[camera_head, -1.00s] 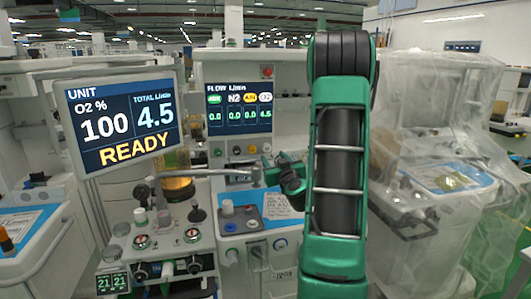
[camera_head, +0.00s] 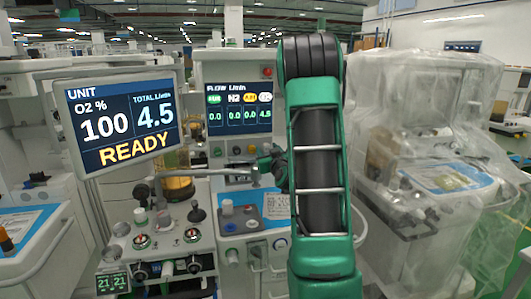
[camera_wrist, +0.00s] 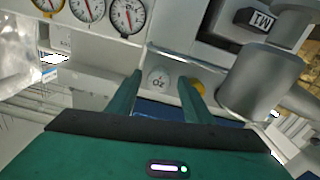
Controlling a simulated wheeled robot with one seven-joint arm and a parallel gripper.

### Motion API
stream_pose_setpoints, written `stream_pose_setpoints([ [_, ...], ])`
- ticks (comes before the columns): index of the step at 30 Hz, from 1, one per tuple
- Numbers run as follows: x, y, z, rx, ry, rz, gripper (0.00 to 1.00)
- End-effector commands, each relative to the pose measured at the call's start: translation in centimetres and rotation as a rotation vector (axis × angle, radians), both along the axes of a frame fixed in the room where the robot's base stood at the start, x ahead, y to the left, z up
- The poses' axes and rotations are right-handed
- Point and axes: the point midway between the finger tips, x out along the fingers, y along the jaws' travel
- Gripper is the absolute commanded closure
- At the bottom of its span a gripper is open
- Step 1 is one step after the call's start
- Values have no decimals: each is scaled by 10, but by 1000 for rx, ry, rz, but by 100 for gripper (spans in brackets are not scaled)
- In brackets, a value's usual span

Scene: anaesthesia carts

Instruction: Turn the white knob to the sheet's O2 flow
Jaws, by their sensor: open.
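The white knob (camera_wrist: 158,78), marked O2, shows between the two fingers of my gripper (camera_wrist: 157,92) in the wrist view. The fingers are open, one on each side of it, with gaps; I cannot tell how deep they reach. In the head view my gripper (camera_head: 266,162) is at the panel below the flow display (camera_head: 239,107), and the knob is not clear there. The flow display reads 4.5 in its rightmost column. The unit screen (camera_head: 122,122) reads O2 100 %, total 4.5, READY. The white sheet (camera_head: 276,206) lies on the blue worktop, partly behind my arm; its writing is unreadable.
A yellow knob (camera_wrist: 198,86) sits just right of the right finger in the wrist view. Round gauges (camera_wrist: 128,15) are at upper left, and a grey cylinder (camera_wrist: 250,82) is at right. A plastic-covered cart (camera_head: 430,170) stands to the right in the head view.

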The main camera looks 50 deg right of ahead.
Motion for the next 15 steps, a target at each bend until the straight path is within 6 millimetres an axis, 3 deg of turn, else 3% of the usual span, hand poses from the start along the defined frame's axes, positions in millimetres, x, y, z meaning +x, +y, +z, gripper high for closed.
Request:
stream_pose_setpoints([
  [10, 3, -2, 0, 1, -1, -1, 53],
  [11, 3, -3, 0, 1, -1, -1, 56],
  [15, 3, -3, 0, 1, 0, -1, 89],
])
